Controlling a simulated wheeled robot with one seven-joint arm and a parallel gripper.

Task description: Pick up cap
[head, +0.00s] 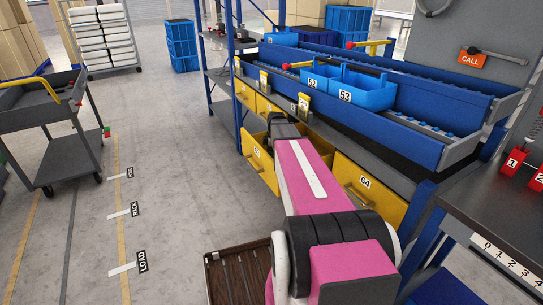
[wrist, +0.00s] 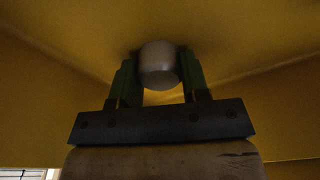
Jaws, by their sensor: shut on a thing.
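The cap (wrist: 159,62) appears in the wrist view as a small, pale grey, rounded piece. My gripper (wrist: 160,82) is shut on it, with one green finger on each side. Both are inside a yellow drawer (wrist: 60,85), whose dim walls fill most of the wrist view. In the head view my arm reaches down into the open yellow drawer (head: 257,168) under the blue flow rack. There my gripper's fingertips and the cap are hidden by the arm and the drawer. I cannot tell whether the cap touches the drawer's floor.
A yellow drawer marked 64 (head: 368,188) is right of my arm. Blue bins marked 52 (head: 320,78) and 53 (head: 362,90) sit on the rack above. A dark bench (head: 500,210) stands at the right.

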